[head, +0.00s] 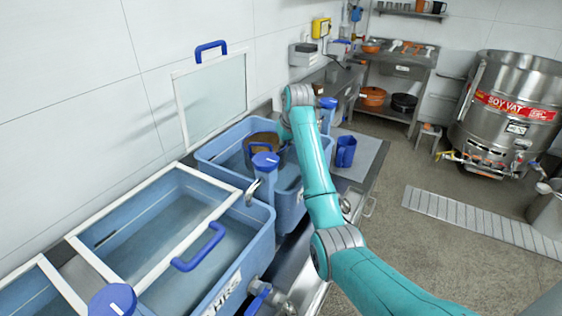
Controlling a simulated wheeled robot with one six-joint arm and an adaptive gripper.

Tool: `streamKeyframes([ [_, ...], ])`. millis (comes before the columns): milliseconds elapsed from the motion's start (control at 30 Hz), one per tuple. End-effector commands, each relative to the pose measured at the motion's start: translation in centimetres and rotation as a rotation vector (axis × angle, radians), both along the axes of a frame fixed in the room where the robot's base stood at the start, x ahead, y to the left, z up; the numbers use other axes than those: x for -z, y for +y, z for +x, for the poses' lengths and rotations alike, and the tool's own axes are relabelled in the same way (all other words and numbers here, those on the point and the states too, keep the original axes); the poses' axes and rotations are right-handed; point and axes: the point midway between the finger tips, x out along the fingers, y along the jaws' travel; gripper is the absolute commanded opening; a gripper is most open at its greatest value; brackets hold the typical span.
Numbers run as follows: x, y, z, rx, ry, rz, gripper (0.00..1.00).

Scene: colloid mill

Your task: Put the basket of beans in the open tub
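The basket of beans (262,139) is a round brown container at the far tub, with blue at its near side. It appears within the outline of the open tub (214,152), a blue water-filled tub whose glass lid (213,97) leans upright against the wall. I cannot tell whether the basket rests on the bottom or hangs above the water. My gripper (281,136) is at the basket's right side, mostly hidden by my teal arm, its fingers too small and covered to read.
A nearer blue tub (250,262) has a white-framed lid with a blue handle (199,247). Blue-topped knobs (266,161) stand at tub corners. A blue jug (346,151) stands on the steel counter (367,150). A soy vat (510,115) and floor grate (480,224) are at right; the floor between is clear.

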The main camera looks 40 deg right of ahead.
Motion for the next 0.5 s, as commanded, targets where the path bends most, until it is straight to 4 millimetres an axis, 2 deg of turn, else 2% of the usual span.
streamKeyframes([
  [400,4.4,0.0,0.0,0.0,-0.001,0.0,0.0],
  [500,4.7,0.0,0.1,0.0,-0.003,-0.001,0.0],
])
